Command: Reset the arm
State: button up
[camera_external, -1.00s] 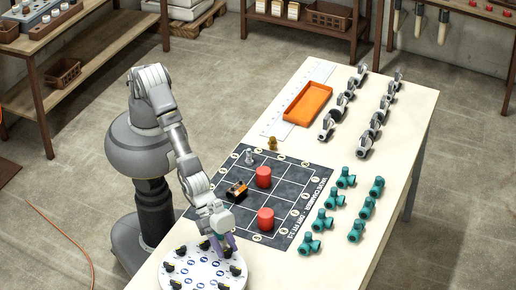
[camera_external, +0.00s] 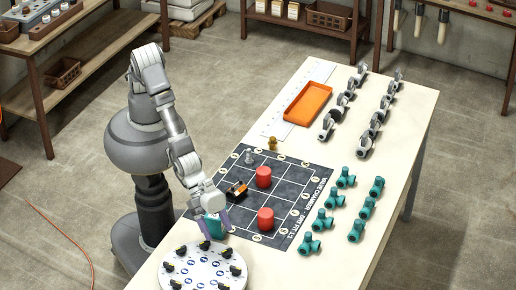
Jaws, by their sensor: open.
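The gridded mat (camera_external: 284,178) holds two red cylinders (camera_external: 264,177) (camera_external: 266,219), an orange-black block (camera_external: 237,190) and small grey and brass pieces. Teal fittings (camera_external: 346,178) and grey fittings (camera_external: 364,146) stand in rows at right. An orange tray (camera_external: 308,103) lies at the back.

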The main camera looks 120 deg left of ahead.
jog(key=shift+s+a+r, duration=0.25)
jog(key=shift+s+r, duration=0.2)
jog(key=shift+r, duration=0.05)
jog(key=shift+w, duration=0.1)
